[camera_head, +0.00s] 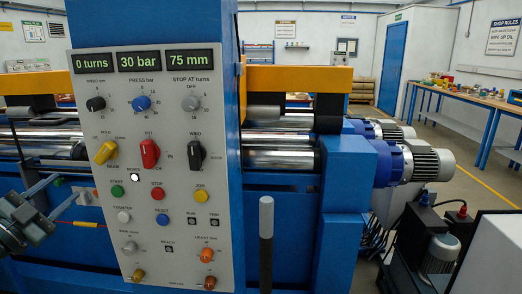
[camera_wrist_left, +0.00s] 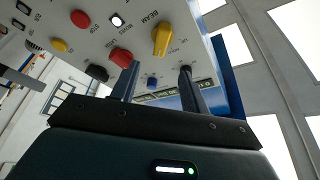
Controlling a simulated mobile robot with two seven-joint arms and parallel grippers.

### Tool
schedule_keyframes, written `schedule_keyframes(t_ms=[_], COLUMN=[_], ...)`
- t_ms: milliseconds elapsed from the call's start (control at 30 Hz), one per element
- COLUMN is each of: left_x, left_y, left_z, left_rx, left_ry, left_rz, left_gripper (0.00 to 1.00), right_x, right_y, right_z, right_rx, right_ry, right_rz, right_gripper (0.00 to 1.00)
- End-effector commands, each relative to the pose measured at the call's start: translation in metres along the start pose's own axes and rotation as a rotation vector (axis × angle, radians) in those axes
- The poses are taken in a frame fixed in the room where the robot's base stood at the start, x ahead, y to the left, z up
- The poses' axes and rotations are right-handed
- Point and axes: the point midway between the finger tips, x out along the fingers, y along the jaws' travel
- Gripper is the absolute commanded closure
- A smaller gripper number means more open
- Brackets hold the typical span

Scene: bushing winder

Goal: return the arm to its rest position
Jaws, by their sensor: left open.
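My left gripper (camera_head: 64,194) is at the lower left in the head view, its two fingers apart with nothing between them. It is left of the grey control panel (camera_head: 180,240), near the panel's left edge. In the left wrist view the two fingers (camera_wrist_left: 158,85) stand apart, with the panel beyond them. The yellow beam knob (camera_head: 106,152) also shows in the wrist view (camera_wrist_left: 162,38), near the right finger. The red knob (camera_head: 149,153) and black wind knob (camera_head: 196,154) are in the panel's middle row. My right gripper is not in view.
The panel displays read 0 turns, 30 bar and 75 mm. Steel rollers (camera_head: 278,159) run behind the panel. Blue motors (camera_head: 392,160) stick out at right. A workbench (camera_head: 470,99) stands far right.

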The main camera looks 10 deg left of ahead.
Motion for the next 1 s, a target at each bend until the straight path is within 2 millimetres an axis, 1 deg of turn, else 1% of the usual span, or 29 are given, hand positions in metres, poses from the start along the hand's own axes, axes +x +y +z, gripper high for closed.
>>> schedule_keyframes(t_ms=[67,167,200,267,300,367,400,467,500,567,600,667,700,800,900,1000], left_x=[-0.005,-0.017,-0.023,-0.036,-0.045,-0.060,-0.070,-0.086,-0.097,-0.115,-0.127,-0.144,-0.155,-0.181,-0.200,-0.215], left_y=[0.016,0.051,0.070,0.101,0.123,0.156,0.177,0.209,0.230,0.261,0.281,0.307,0.324,0.357,0.378,0.392], left_z=[0.009,0.029,0.037,0.049,0.055,0.061,0.063,0.062,0.060,0.054,0.048,0.035,0.025,-0.002,-0.026,-0.047], left_rx=[-0.024,-0.072,-0.098,-0.141,-0.167,-0.207,-0.234,-0.273,-0.300,-0.340,-0.366,-0.404,-0.430,-0.483,-0.523,-0.555], left_ry=[-0.046,-0.159,-0.218,-0.314,-0.380,-0.477,-0.541,-0.634,-0.698,-0.791,-0.850,-0.936,-0.992,-1.113,-1.202,-1.270], left_rz=[0.006,0.021,0.030,0.048,0.063,0.088,0.106,0.136,0.158,0.196,0.222,0.264,0.293,0.363,0.424,0.473], left_gripper=[0.55,0.55,0.55,0.55,0.55,0.55,0.55,0.55,0.55,0.55,0.55,0.55,0.55,0.55,0.55,0.55], right_x=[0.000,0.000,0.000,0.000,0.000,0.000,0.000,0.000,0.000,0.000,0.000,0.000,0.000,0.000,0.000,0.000], right_y=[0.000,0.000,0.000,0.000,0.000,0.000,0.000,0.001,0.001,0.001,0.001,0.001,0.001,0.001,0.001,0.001], right_z=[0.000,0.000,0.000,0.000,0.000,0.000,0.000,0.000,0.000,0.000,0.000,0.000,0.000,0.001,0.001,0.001], right_rx=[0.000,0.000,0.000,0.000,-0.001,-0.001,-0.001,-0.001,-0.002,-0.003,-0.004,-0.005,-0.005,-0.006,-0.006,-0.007], right_ry=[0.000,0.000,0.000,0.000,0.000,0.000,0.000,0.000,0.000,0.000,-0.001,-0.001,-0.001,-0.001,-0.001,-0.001], right_rz=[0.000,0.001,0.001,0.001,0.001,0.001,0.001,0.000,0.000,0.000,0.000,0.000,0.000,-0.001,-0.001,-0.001], right_gripper=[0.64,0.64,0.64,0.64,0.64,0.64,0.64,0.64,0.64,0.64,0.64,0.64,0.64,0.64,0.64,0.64])
